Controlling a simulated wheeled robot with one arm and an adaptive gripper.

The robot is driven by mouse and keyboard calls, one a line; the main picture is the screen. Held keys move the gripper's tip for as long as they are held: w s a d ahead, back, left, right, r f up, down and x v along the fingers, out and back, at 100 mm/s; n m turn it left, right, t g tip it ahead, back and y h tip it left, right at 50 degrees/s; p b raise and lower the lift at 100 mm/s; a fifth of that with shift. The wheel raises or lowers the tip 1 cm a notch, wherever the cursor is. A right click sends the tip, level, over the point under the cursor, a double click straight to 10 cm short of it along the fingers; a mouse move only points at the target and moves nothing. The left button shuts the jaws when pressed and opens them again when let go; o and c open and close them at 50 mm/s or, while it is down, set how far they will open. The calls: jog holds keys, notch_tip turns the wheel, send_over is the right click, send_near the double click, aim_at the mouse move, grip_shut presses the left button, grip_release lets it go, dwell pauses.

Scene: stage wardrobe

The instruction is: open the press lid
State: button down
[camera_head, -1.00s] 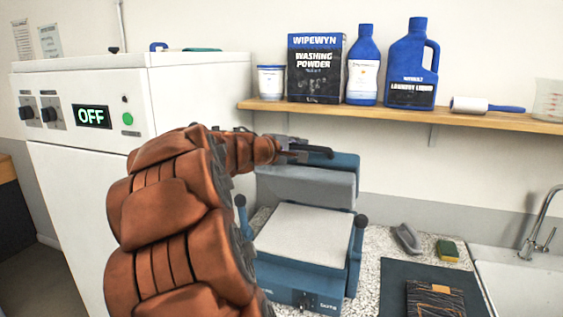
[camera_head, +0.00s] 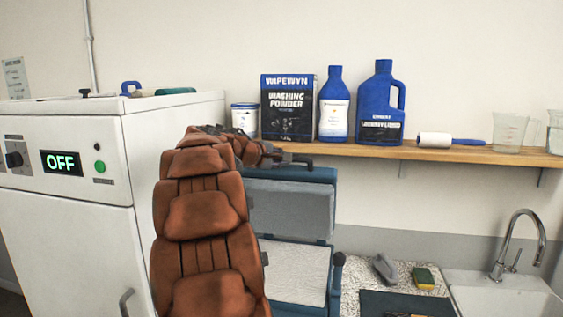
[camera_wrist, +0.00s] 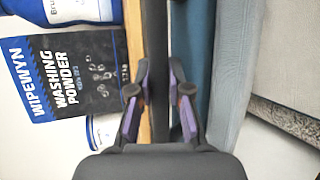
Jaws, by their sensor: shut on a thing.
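The press (camera_head: 298,272) is a blue machine with a pale padded bed, on the counter below the shelf. Its lid (camera_head: 290,205) stands raised at the back, its grey inner face turned toward me. My gripper (camera_head: 290,160) is at the lid's top edge, partly hidden behind my arm in the head view. In the wrist view my gripper (camera_wrist: 160,95) has its two fingers on either side of a dark bar, the lid handle (camera_wrist: 154,50), and is shut on it. The blue lid edge (camera_wrist: 200,60) lies just right of the handle. My arm hides the press's left side.
A wooden shelf (camera_head: 430,152) runs close behind the lid, bearing a washing powder box (camera_head: 287,108), blue bottles and a lint roller (camera_head: 435,140). A white machine (camera_head: 150,150) stands left. A sink (camera_head: 505,290), sponge (camera_head: 424,277) and grey brush (camera_head: 385,268) are right.

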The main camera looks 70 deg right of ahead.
dwell(0.4)
jog(key=c, duration=1.1)
grip_release()
jog(key=v, duration=1.2)
